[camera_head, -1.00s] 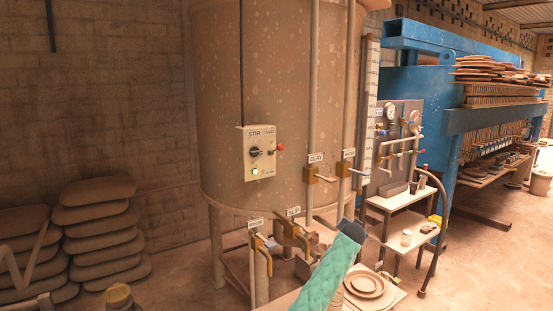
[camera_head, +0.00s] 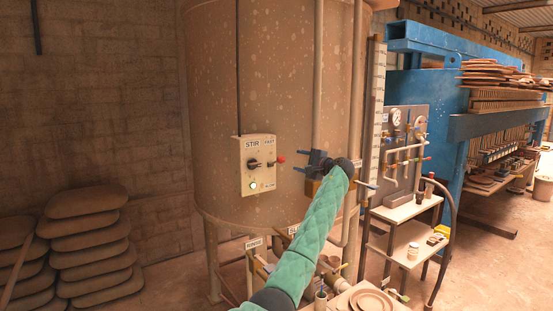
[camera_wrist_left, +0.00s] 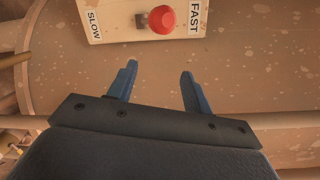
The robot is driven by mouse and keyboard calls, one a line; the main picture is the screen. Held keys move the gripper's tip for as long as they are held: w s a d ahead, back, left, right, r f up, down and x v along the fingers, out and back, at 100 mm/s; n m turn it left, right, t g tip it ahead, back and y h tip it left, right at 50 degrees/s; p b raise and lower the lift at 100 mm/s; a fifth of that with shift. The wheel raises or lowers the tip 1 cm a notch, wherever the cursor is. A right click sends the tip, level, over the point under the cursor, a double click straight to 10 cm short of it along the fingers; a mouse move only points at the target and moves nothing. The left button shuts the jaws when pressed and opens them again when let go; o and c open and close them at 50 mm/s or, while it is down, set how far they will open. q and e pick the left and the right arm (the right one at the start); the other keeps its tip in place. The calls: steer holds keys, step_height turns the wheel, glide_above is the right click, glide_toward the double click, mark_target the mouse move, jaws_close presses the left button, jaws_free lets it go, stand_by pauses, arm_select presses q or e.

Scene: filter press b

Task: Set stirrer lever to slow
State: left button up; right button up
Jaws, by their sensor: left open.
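The stirrer lever has a red knob (camera_head: 281,159) and sticks out from a pale control panel (camera_head: 262,184) on the tank. In the left wrist view the red knob (camera_wrist_left: 161,19) sits closer to the FAST label (camera_wrist_left: 195,17) than to the SLOW label (camera_wrist_left: 93,25). My left gripper (camera_head: 304,164) is just right of the knob in the head view, pointing at it. In the left wrist view my left gripper (camera_wrist_left: 158,72) is open and empty, with the knob beyond its fingertips and not between them. My right gripper is out of view.
The large tank (camera_head: 290,80) fills the middle, with vertical pipes beside the panel. My left wrist covers part of the pipes and valves. A white shelf (camera_head: 405,208) and gauge board stand to the right. Stacked sacks (camera_head: 90,235) lie at the left.

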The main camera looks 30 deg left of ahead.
mark_target(278, 159)
arm_select(q)
steer(key=s+m+g, duration=0.2)
steer(key=s+m+g+y, duration=0.1)
steer(key=s+g, duration=0.1)
steer(key=shift+a+r+m, duration=0.3)
steer(key=shift+a+r, duration=0.1)
steer(key=a+p, duration=0.1)
steer(key=a, duration=0.1)
steer(key=a+p, duration=0.1)
steer(key=a, duration=0.1)
steer(key=a+p, duration=0.1)
steer(key=a, duration=0.1)
steer(key=shift+w+a+f, duration=0.1)
steer(key=shift+w+a, duration=0.2)
steer(key=shift+a+f+p, duration=0.15)
steer(key=shift+a+p, duration=0.25)
steer(key=shift+a, duration=0.35)
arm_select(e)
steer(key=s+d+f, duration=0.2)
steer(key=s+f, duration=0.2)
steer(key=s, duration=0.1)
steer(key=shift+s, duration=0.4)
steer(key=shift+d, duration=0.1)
arm_select(q)
jaws_close()
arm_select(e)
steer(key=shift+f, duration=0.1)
